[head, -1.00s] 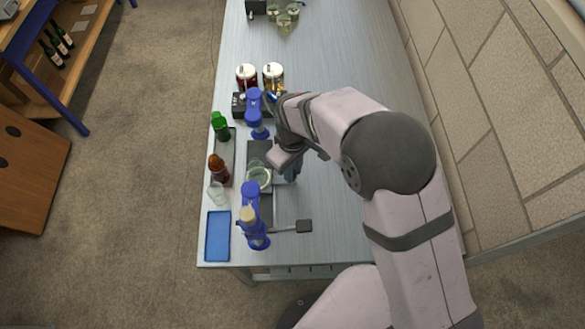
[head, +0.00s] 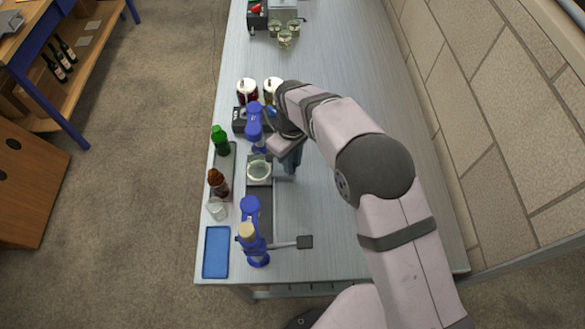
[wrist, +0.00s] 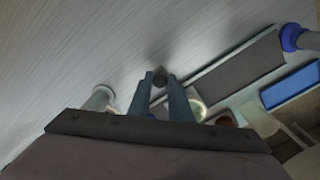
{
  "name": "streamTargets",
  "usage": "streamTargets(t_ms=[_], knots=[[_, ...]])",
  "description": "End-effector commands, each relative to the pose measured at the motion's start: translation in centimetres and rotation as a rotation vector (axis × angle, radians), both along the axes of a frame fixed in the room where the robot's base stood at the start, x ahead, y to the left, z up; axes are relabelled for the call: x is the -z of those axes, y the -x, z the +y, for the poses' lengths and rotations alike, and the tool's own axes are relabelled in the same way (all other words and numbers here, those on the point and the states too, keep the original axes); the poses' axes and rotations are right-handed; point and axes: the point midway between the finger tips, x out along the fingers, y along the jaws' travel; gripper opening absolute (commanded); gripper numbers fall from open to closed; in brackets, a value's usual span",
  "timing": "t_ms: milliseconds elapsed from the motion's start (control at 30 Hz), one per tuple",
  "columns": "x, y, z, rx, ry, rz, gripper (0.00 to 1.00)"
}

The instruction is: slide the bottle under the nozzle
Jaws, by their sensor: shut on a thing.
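The clear glass bottle (head: 259,171), seen from above, stands on a dark carriage (head: 259,184) on a long dark track (head: 266,213). The blue nozzle stand (head: 255,122) rises just beyond the bottle. The nozzle tip cannot be made out. My gripper (head: 291,165) is low on the right side of the carriage. In the wrist view my gripper (wrist: 160,86) is shut on a small dark knob (wrist: 161,74). Part of the bottle shows in the wrist view (wrist: 196,106) behind the right finger. The knob's joint to the carriage is hidden.
A blue stand with a cork-coloured top (head: 248,232) and a side lever (head: 304,242) is at the track's near end. A green bottle (head: 220,142), brown bottle (head: 217,183) and clear glass (head: 216,209) line the left. A blue tray (head: 216,253) is nearer.

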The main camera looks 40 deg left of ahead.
Motion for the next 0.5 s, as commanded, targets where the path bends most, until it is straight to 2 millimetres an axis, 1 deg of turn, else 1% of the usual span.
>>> streamTargets(t_ms=[100,500], knots=[[0.0,-0.6,0.8,0.001,-0.006,-0.001,0.00],[-0.1,-2.2,2.3,0.001,-0.007,-0.001,0.00]])
